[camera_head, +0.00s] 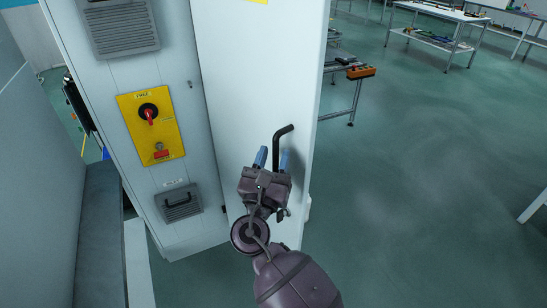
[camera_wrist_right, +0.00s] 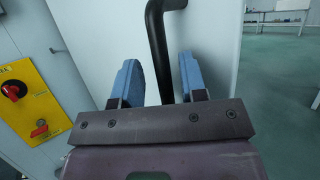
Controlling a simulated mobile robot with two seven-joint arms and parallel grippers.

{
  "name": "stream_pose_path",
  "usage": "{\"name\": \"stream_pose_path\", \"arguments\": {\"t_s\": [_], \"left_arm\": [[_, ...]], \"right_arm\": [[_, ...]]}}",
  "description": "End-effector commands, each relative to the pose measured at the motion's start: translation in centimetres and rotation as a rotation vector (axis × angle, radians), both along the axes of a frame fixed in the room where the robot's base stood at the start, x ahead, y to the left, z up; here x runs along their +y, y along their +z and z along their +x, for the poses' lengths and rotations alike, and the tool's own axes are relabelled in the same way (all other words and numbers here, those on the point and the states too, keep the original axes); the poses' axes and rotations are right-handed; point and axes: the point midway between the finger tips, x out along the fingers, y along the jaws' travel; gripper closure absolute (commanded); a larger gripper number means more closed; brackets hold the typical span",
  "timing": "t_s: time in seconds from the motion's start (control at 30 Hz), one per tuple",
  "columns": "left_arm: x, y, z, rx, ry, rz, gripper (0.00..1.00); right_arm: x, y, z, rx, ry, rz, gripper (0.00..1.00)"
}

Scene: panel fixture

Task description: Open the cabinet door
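The cabinet door (camera_head: 252,60) is a tall white panel on the right side of the grey cabinet, and its face fills the middle of the right wrist view (camera_wrist_right: 215,40). A black bent handle (camera_head: 277,146) stands on the door; it also shows in the right wrist view (camera_wrist_right: 158,45). My right gripper (camera_head: 271,159) is open at the handle. In the right wrist view its two blue fingers (camera_wrist_right: 158,80) stand apart on either side of the handle's vertical bar, with gaps visible. The handle's lower end is hidden behind the gripper body. My left gripper is not in view.
The cabinet's side panel carries a yellow plate (camera_head: 151,126) with a red switch, and a vent (camera_head: 122,28). A grey bench-like surface (camera_head: 100,235) is at the lower left. Tables (camera_head: 440,40) stand at the back right. The green floor (camera_head: 420,200) right of the door is clear.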

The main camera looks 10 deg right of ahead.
Motion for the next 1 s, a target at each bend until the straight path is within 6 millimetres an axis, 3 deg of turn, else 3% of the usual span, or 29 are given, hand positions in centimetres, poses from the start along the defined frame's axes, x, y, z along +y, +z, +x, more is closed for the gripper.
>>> {"name": "stream_pose_path", "arguments": {"t_s": [0.27,0.7,1.0], "left_arm": [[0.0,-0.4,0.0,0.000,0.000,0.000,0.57],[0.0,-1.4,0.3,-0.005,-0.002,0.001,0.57],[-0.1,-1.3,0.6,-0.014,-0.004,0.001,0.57]], "right_arm": [[0.5,-0.8,-1.3,0.003,-0.001,0.002,0.61],[3.4,-3.7,-7.5,0.003,0.001,0.001,0.61],[4.1,-4.1,-9.1,0.000,0.000,0.001,0.61]]}}
